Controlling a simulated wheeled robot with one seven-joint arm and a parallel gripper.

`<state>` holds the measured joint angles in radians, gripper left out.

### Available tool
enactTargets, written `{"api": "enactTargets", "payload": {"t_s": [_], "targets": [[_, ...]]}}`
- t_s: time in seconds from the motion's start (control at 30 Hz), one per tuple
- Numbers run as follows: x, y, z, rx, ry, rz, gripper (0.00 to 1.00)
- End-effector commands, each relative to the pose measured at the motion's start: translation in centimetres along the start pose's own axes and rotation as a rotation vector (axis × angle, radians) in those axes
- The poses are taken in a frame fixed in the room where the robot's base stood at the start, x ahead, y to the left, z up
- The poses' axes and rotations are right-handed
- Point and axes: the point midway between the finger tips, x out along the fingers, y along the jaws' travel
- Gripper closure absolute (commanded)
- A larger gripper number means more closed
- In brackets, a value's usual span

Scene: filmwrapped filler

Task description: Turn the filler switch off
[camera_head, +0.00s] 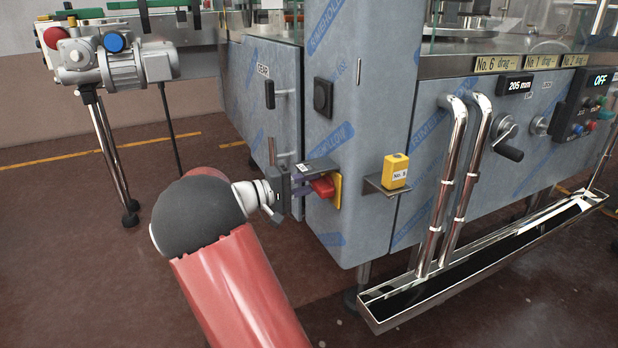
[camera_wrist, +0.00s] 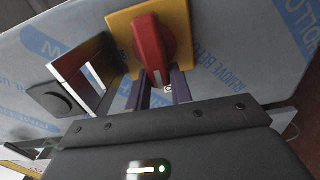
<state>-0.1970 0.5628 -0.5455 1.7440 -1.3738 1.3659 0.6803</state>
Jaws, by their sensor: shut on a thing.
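The filler switch is a red rotary handle (camera_head: 323,187) on a yellow plate (camera_head: 337,190), on the corner of the blue-grey film-wrapped cabinet. My gripper (camera_head: 305,188) reaches it from the left. In the wrist view the red handle (camera_wrist: 152,48) stands on its yellow plate (camera_wrist: 122,30). The dark purple fingers of my gripper (camera_wrist: 160,92) lie on either side of the handle's lower end and are shut on it. The exact contact faces are partly hidden by the gripper body. The display (camera_head: 600,79) at the right reads OFF.
A black knob (camera_head: 323,97) is above. Chrome pipes (camera_head: 445,180) and a long metal trough (camera_head: 480,262) stand out at the right. Open floor lies at the lower left.

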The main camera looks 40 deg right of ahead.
Motion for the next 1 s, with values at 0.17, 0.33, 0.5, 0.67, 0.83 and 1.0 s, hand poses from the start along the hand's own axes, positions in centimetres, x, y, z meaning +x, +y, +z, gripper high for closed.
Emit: {"api": "enactTargets", "payload": {"t_s": [0.17,0.33,0.5,0.67,0.83,1.0], "targets": [[-0.08,-0.13,-0.03,-0.035,0.002,-0.001,1.0],[-0.07,-0.2,-0.03,-0.045,0.002,-0.001,1.0],[-0.08,-0.22,-0.03,-0.046,0.002,-0.001,1.0],[-0.08,-0.23,-0.03,-0.046,0.002,-0.001,0.73],[-0.05,-0.19,-0.02,-0.044,0.001,-0.001,0.56],[-0.02,-0.16,-0.01,-0.043,0.001,0.0,0.56]]}}
